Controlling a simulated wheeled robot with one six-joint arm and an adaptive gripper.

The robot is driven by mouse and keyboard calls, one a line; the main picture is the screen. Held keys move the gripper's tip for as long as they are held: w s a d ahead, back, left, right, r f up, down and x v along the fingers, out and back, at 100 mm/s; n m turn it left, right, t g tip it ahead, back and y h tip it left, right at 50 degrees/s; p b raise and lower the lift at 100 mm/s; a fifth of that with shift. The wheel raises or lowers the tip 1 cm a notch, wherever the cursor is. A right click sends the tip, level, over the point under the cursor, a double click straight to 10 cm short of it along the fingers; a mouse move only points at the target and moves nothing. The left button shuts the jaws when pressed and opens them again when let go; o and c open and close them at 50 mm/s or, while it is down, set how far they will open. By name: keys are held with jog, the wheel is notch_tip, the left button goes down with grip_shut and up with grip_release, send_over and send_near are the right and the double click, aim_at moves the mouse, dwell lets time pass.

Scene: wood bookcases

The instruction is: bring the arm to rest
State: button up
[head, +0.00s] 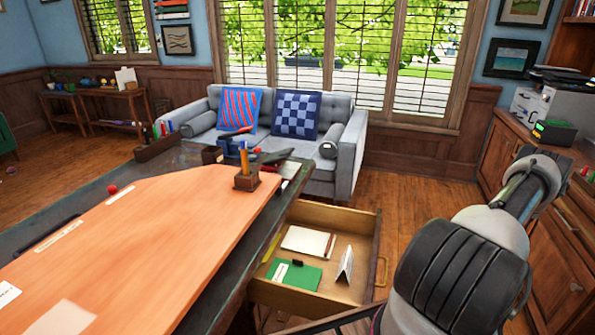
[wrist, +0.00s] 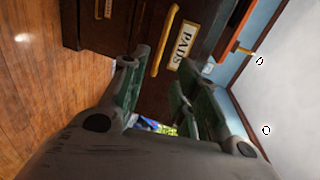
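My arm (head: 470,250) reaches in from the lower right of the head view, its grey and black links beside the open drawer. My gripper is outside the head view. In the wrist view my gripper (wrist: 160,82) has its two green-padded fingers apart. A dark wooden front with a brass handle (wrist: 163,40) and a PADS label (wrist: 183,46) shows beyond the fingers. A small coloured patch (wrist: 158,127) shows low between the fingers; I cannot tell what it is.
An open drawer (head: 372,240) holds a green pad (head: 305,277), white papers and a small folded card. The desk (head: 150,215) carries a pencil holder (head: 246,178) and a red ball (head: 112,189). A sofa (head: 347,160) stands behind; wooden cabinets (head: 497,150) line the right.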

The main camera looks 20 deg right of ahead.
jog(key=s+a+m+g, duration=0.4)
jog(key=s+m, duration=0.1)
jog(key=s, duration=0.2)
jog(key=a+r+n+g+h, duration=0.3)
jog(key=r+g+h, duration=0.15)
jog(key=r, duration=1.25)
jog(key=a+r+n+g+h, duration=0.25)
jog(key=r+h, duration=0.35)
jog(key=r, duration=1.2)
jog(key=a+r+n+t+h, duration=0.2)
jog(key=a+r+n+t, duration=0.4)
jog(key=a+r, duration=0.7)
jog(key=shift+s+n, duration=0.25)
jog(key=shift+n, duration=0.1)
